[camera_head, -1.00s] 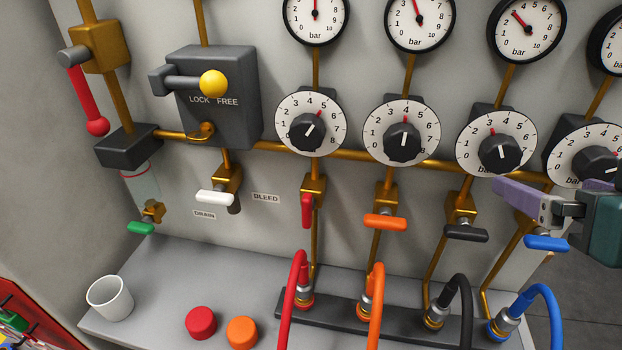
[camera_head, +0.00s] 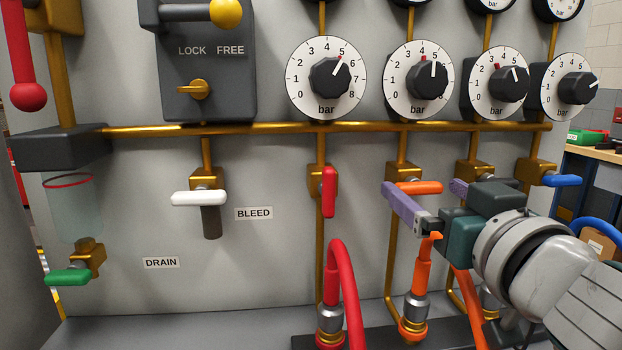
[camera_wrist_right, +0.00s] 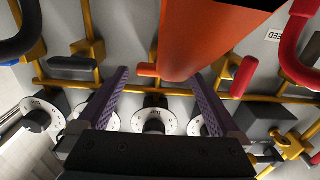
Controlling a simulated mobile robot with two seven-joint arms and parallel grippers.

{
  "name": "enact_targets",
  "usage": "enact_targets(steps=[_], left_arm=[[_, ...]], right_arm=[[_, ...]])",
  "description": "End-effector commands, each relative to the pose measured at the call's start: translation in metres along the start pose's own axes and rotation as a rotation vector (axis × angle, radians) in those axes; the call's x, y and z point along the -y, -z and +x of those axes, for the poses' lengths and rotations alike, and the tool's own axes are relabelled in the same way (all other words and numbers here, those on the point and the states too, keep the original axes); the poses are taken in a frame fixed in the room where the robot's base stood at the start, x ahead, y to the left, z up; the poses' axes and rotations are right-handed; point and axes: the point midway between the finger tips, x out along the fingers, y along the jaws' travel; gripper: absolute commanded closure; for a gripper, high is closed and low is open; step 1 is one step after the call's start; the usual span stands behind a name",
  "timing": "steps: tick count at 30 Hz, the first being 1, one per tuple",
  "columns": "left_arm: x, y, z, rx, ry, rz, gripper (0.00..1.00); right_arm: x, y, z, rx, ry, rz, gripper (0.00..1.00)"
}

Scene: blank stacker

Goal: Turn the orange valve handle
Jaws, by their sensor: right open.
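The orange valve handle (camera_head: 419,187) lies crosswise to its brass pipe, on a brass valve body (camera_head: 402,172) below the second dial from the left. My right gripper (camera_head: 421,186) is open, its two purple fingers reaching toward the handle from the front right. In the right wrist view the handle (camera_wrist_right: 147,70) shows between the open fingers (camera_wrist_right: 158,75), partly hidden by an orange hose. I cannot tell whether a finger touches it. My left gripper is not in view.
The orange hose (camera_head: 420,268) rises just below my right gripper and looms large in the wrist view (camera_wrist_right: 215,40). A red handle (camera_head: 329,191) points downward to the left. A blue handle (camera_head: 562,180) sits to the right.

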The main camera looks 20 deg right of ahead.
Motion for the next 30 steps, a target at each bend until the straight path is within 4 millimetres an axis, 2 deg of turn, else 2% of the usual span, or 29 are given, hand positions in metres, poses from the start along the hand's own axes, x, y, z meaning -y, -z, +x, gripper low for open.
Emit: enact_targets(steps=[3, 9, 13, 21, 23, 30], left_arm=[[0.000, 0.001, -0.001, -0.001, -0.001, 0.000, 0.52], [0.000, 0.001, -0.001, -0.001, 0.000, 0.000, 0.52], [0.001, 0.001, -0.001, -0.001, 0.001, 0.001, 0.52], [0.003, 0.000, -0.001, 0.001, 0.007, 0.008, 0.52], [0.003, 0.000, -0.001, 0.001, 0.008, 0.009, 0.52], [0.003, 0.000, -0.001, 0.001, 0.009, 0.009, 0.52]], right_arm=[[0.000, 0.001, 0.023, -0.002, -0.001, -0.002, 0.00], [0.000, 0.000, 0.050, 0.000, -0.001, -0.001, 0.00], [-0.001, 0.000, 0.058, 0.001, -0.002, -0.001, 0.00], [-0.001, -0.001, 0.059, 0.002, -0.002, 0.000, 0.00], [-0.001, -0.001, 0.059, 0.002, -0.002, 0.000, 0.05], [-0.001, -0.001, 0.059, 0.002, -0.002, 0.000, 0.31]])
